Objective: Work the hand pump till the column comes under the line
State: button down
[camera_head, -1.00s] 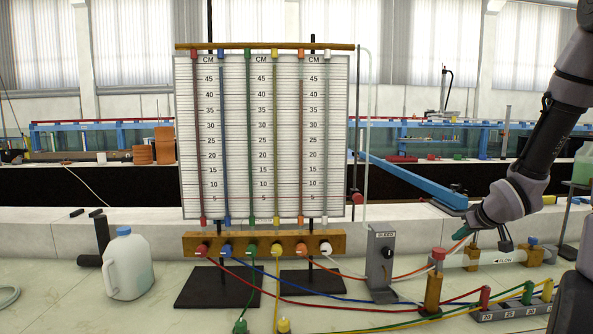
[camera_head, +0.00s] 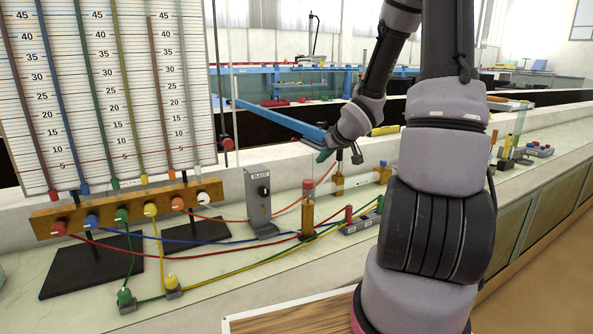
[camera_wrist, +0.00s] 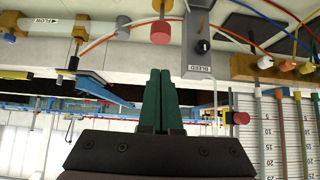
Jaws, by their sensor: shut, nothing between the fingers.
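The measuring board (camera_head: 105,90) stands at left in the head view. Its upright coloured tubes run beside printed centimetre scales, and a thin red line crosses it near the 5 mark. An amber cylinder with a red cap (camera_head: 308,200) stands on the bench and may be the hand pump; I cannot be sure. The red cap also shows in the wrist view (camera_wrist: 160,32). My gripper (camera_head: 320,154) is above and behind the cylinder, apart from it. Its green fingers are together and empty in the wrist view (camera_wrist: 160,72). The liquid levels are too fine to read.
The grey BLEED box with a black knob (camera_head: 263,203) stands left of the cylinder. Coloured hoses cross the bench from the wooden manifold (camera_head: 125,208). A FLOW tube with brass blocks (camera_head: 338,182) lies close below my gripper. A red knob (camera_head: 227,144) sits beside the board.

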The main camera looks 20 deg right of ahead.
notch_tip(320, 180, up, 2)
jog(key=shift+s+r, duration=0.1)
jog(key=shift+r, duration=0.15)
send_over(311, 188)
notch_tip(311, 188, down, 7)
jog(key=shift+a+f, duration=0.1)
jog(key=shift+f, duration=0.05)
notch_tip(311, 188, down, 2)
jog(key=shift+f, duration=0.9)
jog(key=shift+f, duration=2.6)
